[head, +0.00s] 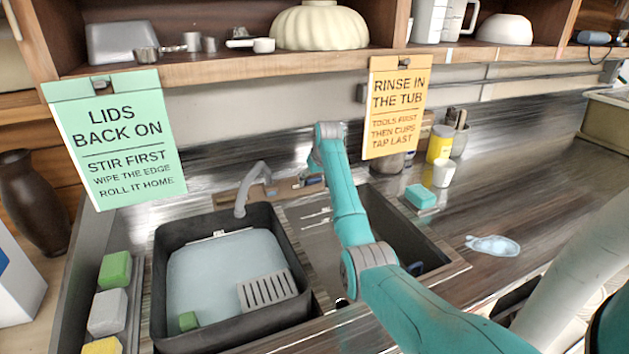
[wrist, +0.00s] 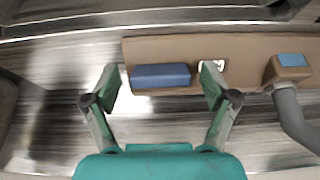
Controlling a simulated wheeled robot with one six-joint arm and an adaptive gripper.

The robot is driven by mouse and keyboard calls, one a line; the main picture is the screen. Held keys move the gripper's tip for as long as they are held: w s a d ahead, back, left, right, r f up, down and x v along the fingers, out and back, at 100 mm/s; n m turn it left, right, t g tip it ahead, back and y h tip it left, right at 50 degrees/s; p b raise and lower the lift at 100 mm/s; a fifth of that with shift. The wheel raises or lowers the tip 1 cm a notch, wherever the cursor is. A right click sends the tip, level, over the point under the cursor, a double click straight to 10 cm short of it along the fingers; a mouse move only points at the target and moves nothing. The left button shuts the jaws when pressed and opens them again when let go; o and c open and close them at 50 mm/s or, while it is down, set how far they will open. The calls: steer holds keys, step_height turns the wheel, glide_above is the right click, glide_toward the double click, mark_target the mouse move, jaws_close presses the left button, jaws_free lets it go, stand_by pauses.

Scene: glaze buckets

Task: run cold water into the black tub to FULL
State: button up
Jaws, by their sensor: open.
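The black tub (head: 290,245) stands in the left sink basin. Pale bluish water (head: 215,265) lies in it below the rim, with a grey slotted piece (head: 268,291) and a small green block (head: 188,321). A small pale mark (head: 220,234) on its far inner wall is too small to read. The grey tap spout (head: 253,185) arches over the tub's back edge; it also shows in the wrist view (wrist: 290,115). My gripper (wrist: 162,82) is open, its fingers on either side of a blue bar (wrist: 160,76) on the tan tap panel (wrist: 240,50). Contact is unclear.
An empty-looking basin (head: 425,255) lies right of the tub, under my arm. Sponges (head: 108,312) line the left edge. A teal sponge (head: 420,197), jars (head: 440,145) and a puddle (head: 492,245) are on the right counter. Two signs hang from the shelf (head: 220,62).

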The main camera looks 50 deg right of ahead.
steer(key=v, duration=1.1)
steer(key=shift+s+r, duration=0.25)
steer(key=shift+r, duration=0.05)
steer(key=shift+a, duration=0.15)
